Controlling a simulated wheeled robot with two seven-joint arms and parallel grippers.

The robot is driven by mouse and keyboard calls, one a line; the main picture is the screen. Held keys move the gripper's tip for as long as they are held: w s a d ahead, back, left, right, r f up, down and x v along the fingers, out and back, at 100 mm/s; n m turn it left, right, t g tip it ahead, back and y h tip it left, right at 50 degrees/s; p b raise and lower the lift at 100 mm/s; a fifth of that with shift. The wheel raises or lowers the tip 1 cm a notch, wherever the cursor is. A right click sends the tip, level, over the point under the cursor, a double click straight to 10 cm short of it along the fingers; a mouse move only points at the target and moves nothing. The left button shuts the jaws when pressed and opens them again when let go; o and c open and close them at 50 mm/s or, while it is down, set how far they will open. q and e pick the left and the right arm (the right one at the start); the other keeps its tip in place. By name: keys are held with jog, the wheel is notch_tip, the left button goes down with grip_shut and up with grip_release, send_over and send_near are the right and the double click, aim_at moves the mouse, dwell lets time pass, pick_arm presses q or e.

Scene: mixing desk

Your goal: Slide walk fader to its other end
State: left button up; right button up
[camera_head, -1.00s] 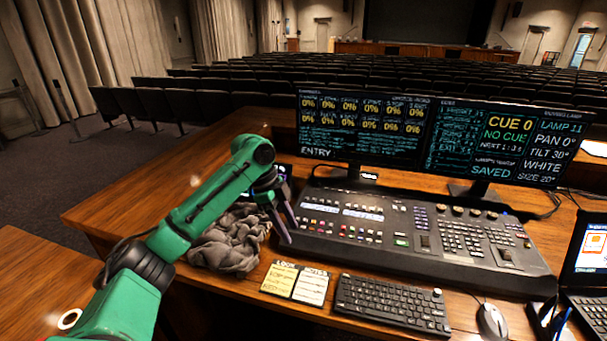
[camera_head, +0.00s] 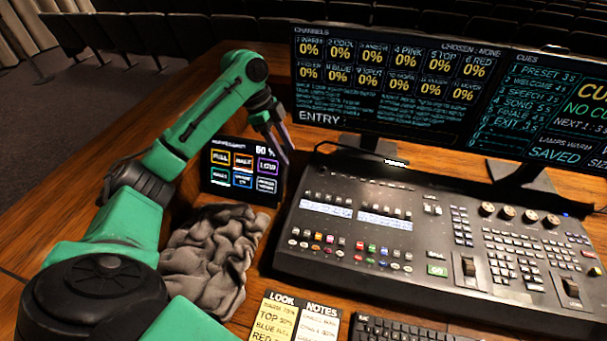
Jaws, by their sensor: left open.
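The mixing desk (camera_head: 440,226) is a dark console lying on the wooden desk. A bank of small faders (camera_head: 358,207) runs along its upper left part. Two larger levers stand at its right, one (camera_head: 468,266) near the middle and one (camera_head: 571,287) further right. I cannot read which of these is the walk fader. My left gripper (camera_head: 283,150) is open and empty. Its fingers point down in front of the small touch screen, left of the console's upper left corner, and appear apart from the console. My right gripper is not in view.
The small touch screen (camera_head: 243,172) stands left of the console. A crumpled grey cloth (camera_head: 212,258) lies in front of it. Two monitors (camera_head: 390,75) (camera_head: 566,112) stand behind the console. Note cards (camera_head: 299,318) and a keyboard (camera_head: 405,331) lie at the front.

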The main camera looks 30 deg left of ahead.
aim_at(308, 192)
pick_arm(q)
jog(key=x, duration=0.4)
jog(key=p+x, duration=0.1)
jog(key=x, duration=0.3)
jog(key=p+x, duration=0.1)
jog(key=x, duration=0.3)
jog(key=shift+s+d, duration=0.15)
jog(key=shift+s, duration=0.1)
jog(key=shift+s+d+f, duration=0.1)
jog(key=shift+d+f, duration=0.1)
jog(key=shift+f, duration=0.1)
jog(key=shift+s+d+f, duration=0.1)
jog(key=shift+d, duration=0.1)
jog(key=shift+a+f, duration=0.1)
jog(key=shift+a, duration=0.05)
grip_shut()
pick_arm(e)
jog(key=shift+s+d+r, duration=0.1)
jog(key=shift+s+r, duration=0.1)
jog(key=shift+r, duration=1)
